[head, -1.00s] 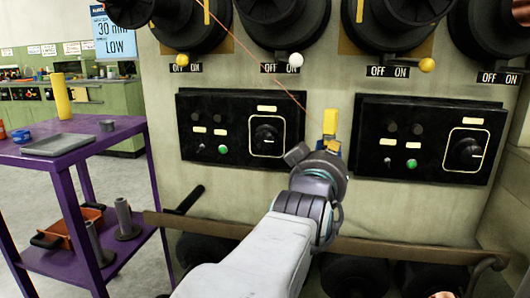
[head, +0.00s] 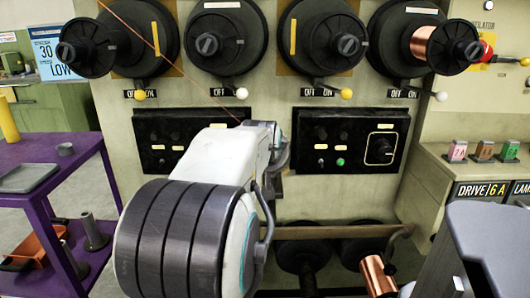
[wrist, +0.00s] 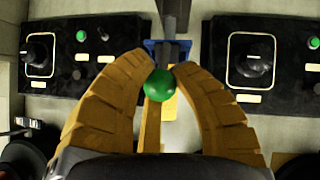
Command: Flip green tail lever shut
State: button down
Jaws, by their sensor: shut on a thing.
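In the wrist view a green ball knob (wrist: 160,86), which looks like the end of the green tail lever, sits between the yellow fingertips. A dark bar (wrist: 174,17) and a blue bracket (wrist: 158,47) show just beyond the knob; how they join it is hidden. My gripper (wrist: 163,76) is closed around the knob, with fingers on its left and right and a yellow part below it. In the head view my arm covers the gripper and the lever.
Black control panels (head: 353,140) with dials flank the gripper. Wire spools (head: 320,35) with ball-ended ON/OFF levers (head: 242,94) hang above. A purple cart (head: 55,160) stands left, a drive box (head: 465,185) right. A rail (head: 330,231) runs below.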

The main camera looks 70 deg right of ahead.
jog(key=shift+d+r+y+p, duration=0.1)
jog(key=shift+d+y+p, duration=0.15)
jog(key=shift+p, duration=0.6)
jog(key=c, duration=1)
grip_release()
jog(key=shift+o, duration=0.2)
jog(key=v, duration=1.2)
jog(key=shift+w+r, duration=0.1)
jog(key=shift+r, duration=0.05)
